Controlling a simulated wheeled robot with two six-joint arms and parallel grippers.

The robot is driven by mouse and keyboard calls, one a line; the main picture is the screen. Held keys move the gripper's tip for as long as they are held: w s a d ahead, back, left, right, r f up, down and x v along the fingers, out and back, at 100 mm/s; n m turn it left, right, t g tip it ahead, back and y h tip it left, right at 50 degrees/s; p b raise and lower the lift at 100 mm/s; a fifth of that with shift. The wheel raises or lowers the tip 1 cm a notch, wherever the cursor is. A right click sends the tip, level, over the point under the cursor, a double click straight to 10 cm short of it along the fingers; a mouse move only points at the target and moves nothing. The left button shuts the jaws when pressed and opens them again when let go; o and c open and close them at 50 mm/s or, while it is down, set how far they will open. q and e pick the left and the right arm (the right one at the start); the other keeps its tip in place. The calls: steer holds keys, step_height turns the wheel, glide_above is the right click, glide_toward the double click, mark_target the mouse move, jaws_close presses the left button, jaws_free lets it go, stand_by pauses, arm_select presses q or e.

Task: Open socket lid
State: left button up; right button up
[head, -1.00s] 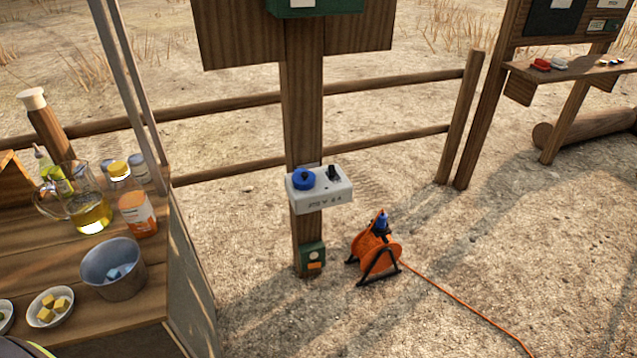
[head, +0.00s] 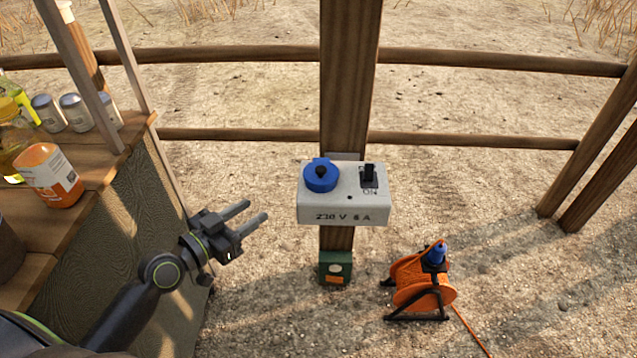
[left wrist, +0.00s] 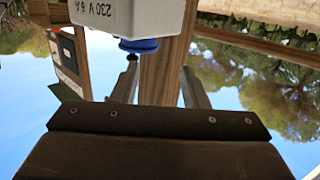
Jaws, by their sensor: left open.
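The blue round socket lid (head: 320,176) sits shut on the sloped face of the white socket box (head: 343,211), which is fixed to a wooden post. The box is marked 230 V and carries a black switch (head: 369,175) to the right of the lid. My left gripper (head: 252,215) is open and empty, to the left of the box and slightly lower, apart from it. In the left wrist view the box (left wrist: 125,12) appears upside down, with the blue lid's edge (left wrist: 138,45) beyond the spread fingers. My right gripper is not in view.
A wooden counter (head: 110,155) with jars and an orange-labelled container (head: 48,175) stands at the left. An orange cable reel (head: 422,282) stands on the ground right of the post (head: 347,80). A small green box (head: 335,268) is low on the post.

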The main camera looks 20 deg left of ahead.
mark_target(317, 172)
arm_select(q)
steer(key=s+d+r+m+h, duration=0.1)
steer(key=d+r+m+h, duration=0.1)
steer(key=d+r, duration=0.15)
steer(key=x, duration=0.5)
steer(key=p+x, duration=0.1)
steer(key=x, duration=0.5)
steer(key=r+x, duration=0.1)
steer(key=x, duration=0.4)
steer(key=shift+w+p, duration=0.35)
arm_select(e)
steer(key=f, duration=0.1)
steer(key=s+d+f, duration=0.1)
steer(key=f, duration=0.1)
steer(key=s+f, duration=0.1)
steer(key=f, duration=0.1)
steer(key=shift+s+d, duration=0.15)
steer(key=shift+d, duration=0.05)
arm_select(q)
jaws_close()
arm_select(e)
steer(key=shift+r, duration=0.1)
